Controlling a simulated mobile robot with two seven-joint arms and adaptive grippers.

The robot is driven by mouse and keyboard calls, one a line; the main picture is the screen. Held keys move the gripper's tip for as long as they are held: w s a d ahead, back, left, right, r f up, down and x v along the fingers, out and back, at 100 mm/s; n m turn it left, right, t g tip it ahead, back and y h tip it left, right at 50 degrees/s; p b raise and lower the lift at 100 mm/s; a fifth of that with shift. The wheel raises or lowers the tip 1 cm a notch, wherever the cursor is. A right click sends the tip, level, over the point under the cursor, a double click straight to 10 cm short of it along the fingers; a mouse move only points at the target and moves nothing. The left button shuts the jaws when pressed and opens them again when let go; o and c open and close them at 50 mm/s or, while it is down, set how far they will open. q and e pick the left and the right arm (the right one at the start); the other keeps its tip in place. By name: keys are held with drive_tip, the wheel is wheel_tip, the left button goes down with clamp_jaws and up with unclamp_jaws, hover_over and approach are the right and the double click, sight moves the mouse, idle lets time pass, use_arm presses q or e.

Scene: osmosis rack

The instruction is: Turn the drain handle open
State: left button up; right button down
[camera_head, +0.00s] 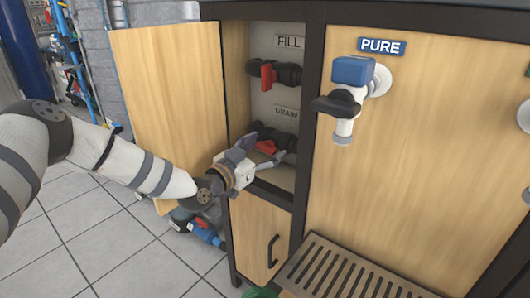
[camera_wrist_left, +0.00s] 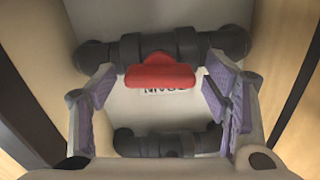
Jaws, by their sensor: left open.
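The red drain handle (camera_head: 266,147) is on a dark pipe valve inside the open cabinet, under the drain label (camera_head: 286,111). My left gripper (camera_head: 262,154) reaches into the cabinet in front of it, fingers spread. In the left wrist view a red handle (camera_wrist_left: 160,76) lies crosswise on a dark pipe (camera_wrist_left: 165,44), between the two open purple-padded fingers. Gaps show on both sides, so the fingers do not grip it. My right gripper is not in view.
The red fill handle (camera_head: 267,75) is on a second valve above. An open wooden door (camera_head: 170,95) stands to the left. A wooden panel with the blue-topped pure tap (camera_head: 352,70) is to the right. A slatted grate (camera_head: 345,272) lies below it.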

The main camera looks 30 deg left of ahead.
use_arm(q)
drive_tip(key=shift+w, duration=0.1)
drive_tip(key=c, duration=1.2)
drive_tip(key=shift+o, duration=0.2)
drive_tip(key=shift+n, duration=0.7)
drive_tip(key=o, duration=1.2)
drive_tip(key=shift+c, duration=0.2)
drive_tip(key=s+a, duration=0.1)
drive_tip(key=s, duration=1.1)
drive_tip(key=shift+a, duration=0.3)
